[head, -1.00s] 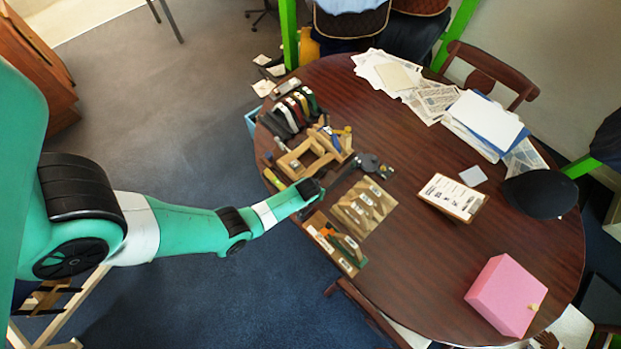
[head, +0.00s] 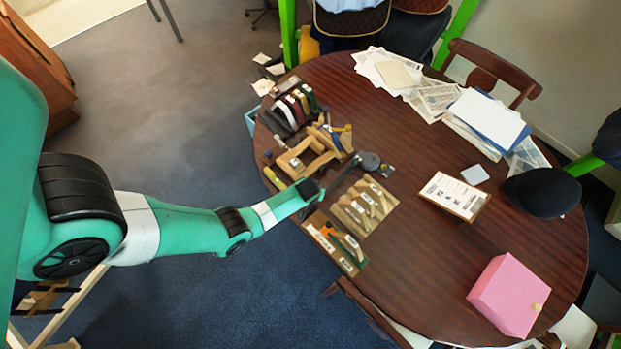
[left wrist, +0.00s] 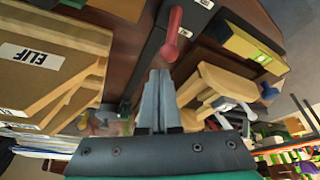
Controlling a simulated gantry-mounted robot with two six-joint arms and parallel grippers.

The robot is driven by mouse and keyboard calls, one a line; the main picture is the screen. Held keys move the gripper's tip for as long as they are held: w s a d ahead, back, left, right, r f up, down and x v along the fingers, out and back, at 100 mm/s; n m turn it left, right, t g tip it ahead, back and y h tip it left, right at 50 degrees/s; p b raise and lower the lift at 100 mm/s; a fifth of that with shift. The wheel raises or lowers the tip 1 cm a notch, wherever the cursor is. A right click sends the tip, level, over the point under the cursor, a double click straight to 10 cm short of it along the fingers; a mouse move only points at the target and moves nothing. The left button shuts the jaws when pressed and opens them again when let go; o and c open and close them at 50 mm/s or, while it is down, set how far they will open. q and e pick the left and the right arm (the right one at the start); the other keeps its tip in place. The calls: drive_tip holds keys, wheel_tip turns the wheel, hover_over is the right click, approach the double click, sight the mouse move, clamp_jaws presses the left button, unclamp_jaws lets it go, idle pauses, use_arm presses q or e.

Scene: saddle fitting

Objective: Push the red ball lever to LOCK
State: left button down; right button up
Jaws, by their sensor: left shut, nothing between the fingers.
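The red ball lever (left wrist: 174,32) shows in the left wrist view, its red knob and stem standing on a long dark bar-like fixture (left wrist: 147,45). A small white label (left wrist: 185,33) lies beside it; I cannot read it. My left gripper (left wrist: 159,75) is shut and empty, its fingertips just short of the red stem in the picture; I cannot tell whether they touch. In the head view my left gripper (head: 319,188) is over the left side of the table, at the dark fixture (head: 346,173). The red ball is too small to make out there. My right gripper is not in view.
A board with wooden pieces (head: 363,207) lies right of the gripper, with a tool tray (head: 335,244) nearer. A wooden frame (head: 305,157) and a rack of coloured items (head: 296,108) stand behind. The table's middle is clear; a pink box (head: 508,295) is far right.

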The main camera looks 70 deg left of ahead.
use_arm(q)
drive_tip(key=shift+f+b, duration=0.8)
drive_tip(key=shift+f, duration=0.1)
drive_tip(key=shift+s+d+p, duration=0.25)
drive_tip(key=shift+s+p, duration=0.2)
drive_tip(key=shift+s, duration=0.2)
drive_tip(key=shift+s+d+f+p, duration=0.1)
drive_tip(key=shift+s+d+p, duration=0.15)
drive_tip(key=shift+s, duration=0.2)
drive_tip(key=shift+s+d+p, duration=0.15)
drive_tip(key=shift+s+p, duration=0.15)
drive_tip(key=shift+s, duration=0.15)
drive_tip(key=shift+s+d+f, duration=0.1)
drive_tip(key=shift+s+d, duration=0.2)
drive_tip(key=shift+s, duration=0.2)
drive_tip(key=shift+w+a+b, duration=0.15)
drive_tip(key=shift+w+a, duration=0.05)
drive_tip(key=shift+w, duration=0.25)
drive_tip(key=shift+w+a+b, duration=0.15)
drive_tip(key=shift+w+a, duration=0.05)
drive_tip(key=shift+w, duration=0.25)
wheel_tip(320, 180, up, 8)
drive_tip(key=p, duration=0.6)
drive_tip(key=shift+f+p, duration=0.2)
drive_tip(key=shift+p, duration=0.2)
drive_tip(key=shift+f, duration=0.1)
